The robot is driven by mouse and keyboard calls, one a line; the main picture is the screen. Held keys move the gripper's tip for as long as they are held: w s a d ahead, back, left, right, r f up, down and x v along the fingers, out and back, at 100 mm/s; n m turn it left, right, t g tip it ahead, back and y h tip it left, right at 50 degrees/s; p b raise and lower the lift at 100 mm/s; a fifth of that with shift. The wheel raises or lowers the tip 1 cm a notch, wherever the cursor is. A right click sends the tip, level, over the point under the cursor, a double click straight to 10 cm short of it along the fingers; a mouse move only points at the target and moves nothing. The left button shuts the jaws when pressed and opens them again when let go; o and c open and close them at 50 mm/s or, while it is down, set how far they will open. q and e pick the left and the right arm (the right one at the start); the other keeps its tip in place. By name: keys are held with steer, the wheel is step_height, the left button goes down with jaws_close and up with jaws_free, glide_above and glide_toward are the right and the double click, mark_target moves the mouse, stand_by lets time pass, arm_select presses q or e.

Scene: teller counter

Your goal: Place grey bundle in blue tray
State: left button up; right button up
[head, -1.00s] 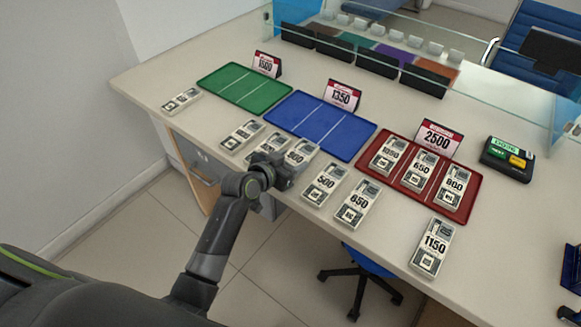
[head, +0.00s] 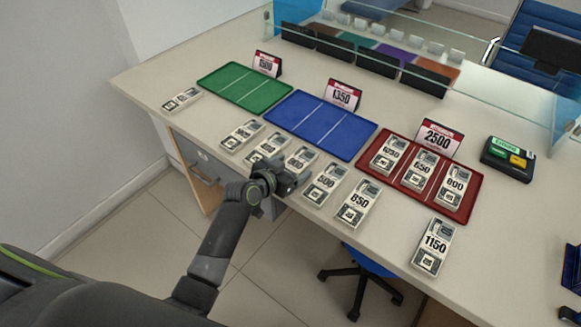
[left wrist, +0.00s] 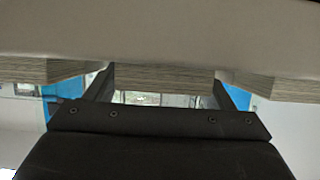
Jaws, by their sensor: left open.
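Several grey note bundles with printed numbers lie in a row along the counter's front, including one marked 500 (head: 326,183), one marked 850 (head: 358,203) and one just beyond my gripper (head: 301,159). The blue tray (head: 340,150) lies behind the row and is empty, with white dividing lines. My left gripper (head: 298,179) is open at the counter's front edge, between the 500 bundle and the bundle to its left. In the left wrist view a striped grey bundle edge (left wrist: 165,77) shows between the fingers (left wrist: 163,92), apart from both. My right gripper is not in view.
An empty green tray (head: 238,85) lies to the left. A red tray (head: 455,206) holds three bundles at the right. Sign cards, including the 1350 card (head: 342,95), stand behind the trays. A 1150 bundle (head: 432,247) lies near the front right.

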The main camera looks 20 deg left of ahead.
arm_select(q)
steer(key=shift+s, duration=0.1)
steer(key=b+v, duration=0.1)
steer(key=v, duration=1.6)
steer(key=shift+a+r, duration=0.25)
steer(key=shift+r, duration=0.05)
